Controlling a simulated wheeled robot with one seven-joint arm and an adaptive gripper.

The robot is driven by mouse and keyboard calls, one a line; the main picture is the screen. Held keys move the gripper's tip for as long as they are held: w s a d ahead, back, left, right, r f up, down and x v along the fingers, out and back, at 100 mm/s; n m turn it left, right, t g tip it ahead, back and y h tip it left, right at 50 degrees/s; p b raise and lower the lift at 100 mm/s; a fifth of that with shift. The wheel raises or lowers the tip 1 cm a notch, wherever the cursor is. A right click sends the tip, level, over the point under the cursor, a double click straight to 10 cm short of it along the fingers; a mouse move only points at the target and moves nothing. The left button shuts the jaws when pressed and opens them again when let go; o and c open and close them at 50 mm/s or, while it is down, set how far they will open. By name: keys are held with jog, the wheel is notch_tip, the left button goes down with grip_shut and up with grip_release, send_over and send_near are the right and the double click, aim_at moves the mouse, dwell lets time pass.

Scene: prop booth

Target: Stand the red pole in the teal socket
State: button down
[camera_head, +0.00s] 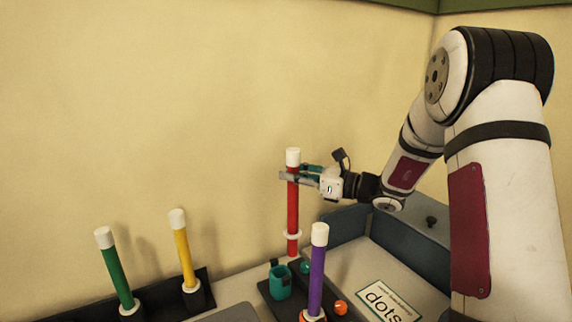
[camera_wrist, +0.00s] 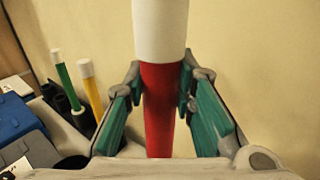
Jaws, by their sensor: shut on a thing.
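The red pole (camera_head: 293,205) has a white cap and a white ring near its lower end. It hangs upright in my gripper (camera_head: 300,177), which is shut on it just below the cap. In the wrist view, the red pole (camera_wrist: 158,105) stands between the teal-padded fingers of my gripper (camera_wrist: 160,90). The teal socket (camera_head: 280,286) stands on a dark base at the bottom centre. The pole's lower end shows above the socket and slightly right of it in the head view; I cannot tell the depth between them. The pole's lower end is outside the wrist view.
A purple pole (camera_head: 317,270) stands in an orange socket (camera_head: 313,317) close right of the teal socket. A green pole (camera_head: 114,275) and a yellow pole (camera_head: 184,253) stand at left in a dark rack.

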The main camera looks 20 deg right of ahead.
aim_at(293, 207)
jog(key=shift+n+g+y, duration=0.6)
jog(key=shift+n+g, duration=0.1)
jog(key=shift+g, duration=0.1)
jog(key=shift+s+a+f+b, duration=0.1)
jog(key=shift+s+a+f, duration=0.25)
jog(key=shift+a, duration=0.35)
jog(key=shift+s+a+f+b, duration=0.15)
jog(key=shift+a+f, duration=0.25)
jog(key=shift+a, duration=0.35)
jog(key=shift+s+a+f+b, duration=0.1)
jog(key=shift+s+a+f, duration=0.25)
jog(key=shift+a, duration=0.35)
jog(key=shift+f, duration=0.1)
notch_tip(293, 207, down, 8)
jog(key=b, duration=0.3)
dwell(0.5)
jog(key=shift+f, duration=0.1)
jog(key=c, duration=1.3)
grip_release()
